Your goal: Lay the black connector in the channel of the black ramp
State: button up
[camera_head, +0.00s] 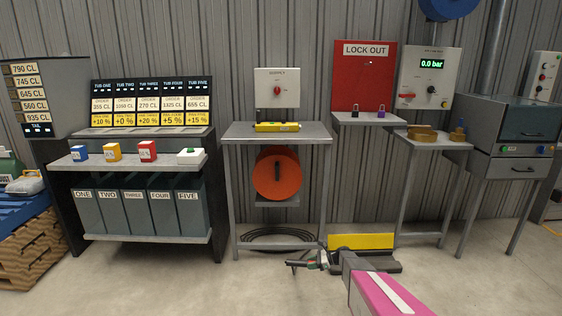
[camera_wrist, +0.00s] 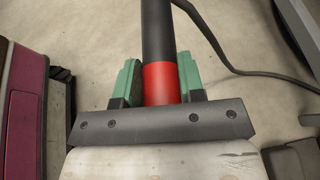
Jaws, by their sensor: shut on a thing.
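My gripper (camera_head: 322,263) is low near the floor, in front of the middle table. In the wrist view its green fingers (camera_wrist: 160,82) are shut on the black connector (camera_wrist: 158,35), which has a red band between the fingers. The connector also shows in the head view (camera_head: 297,264), pointing left. The black ramp (camera_head: 386,267) lies on the floor to the right of my gripper, with a yellow lid (camera_head: 362,242) standing up along its back. My arm covers part of the ramp, and its channel cannot be made out clearly.
A black cable (camera_wrist: 222,52) runs beside the connector toward the right. Coiled cable (camera_head: 275,236) lies on the lower shelf of the middle table (camera_head: 278,132), whose legs stand close to my gripper. The floor in front and to the left is clear.

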jog(key=s+d+r+m+t+h, duration=0.1)
jog(key=s+r, duration=0.5)
jog(key=r, duration=0.9)
jog(key=s+d+r+m+t, duration=0.1)
jog(key=s+r+m+t, duration=0.2)
jog(key=s+r, duration=0.4)
jog(key=s+d+r+m+t+h, duration=0.1)
jog(key=s+r, duration=0.6)
jog(key=r, duration=1.7)
jog(key=shift+s+r+m+t+h, duration=0.25)
jog(key=shift+m+t, duration=0.25)
jog(key=shift+t, duration=0.3)
jog(key=shift+w+f, duration=0.1)
